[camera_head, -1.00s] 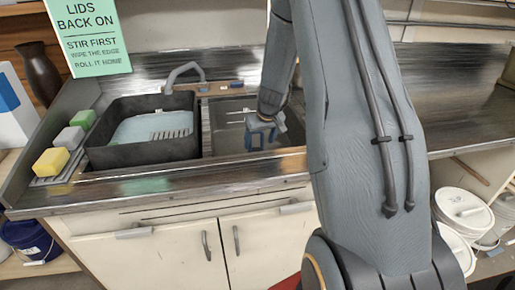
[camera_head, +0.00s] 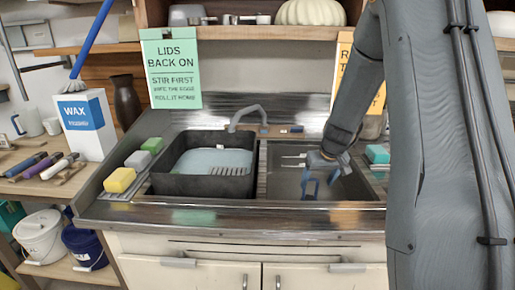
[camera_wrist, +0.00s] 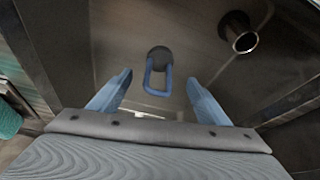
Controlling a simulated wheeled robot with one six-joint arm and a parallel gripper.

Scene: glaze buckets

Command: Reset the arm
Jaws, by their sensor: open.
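My gripper (camera_head: 318,186) hangs over the right, bare metal basin (camera_head: 345,190) of the sink, pointing down, with its blue fingers apart. In the wrist view my gripper (camera_wrist: 159,82) is open with nothing between its fingers. A small blue loop with a dark round part (camera_wrist: 158,72) shows beyond the fingertips, apart from them as far as I can tell. My grey arm (camera_head: 430,150) reaches in from the right and covers the right side of the head view.
A black tub (camera_head: 205,183) with a pale grooved insert fills the left basin. The tap (camera_head: 248,112) stands behind. Sponges (camera_head: 120,179) line the left edge. A wax box (camera_head: 86,125) and buckets (camera_head: 85,248) are further left.

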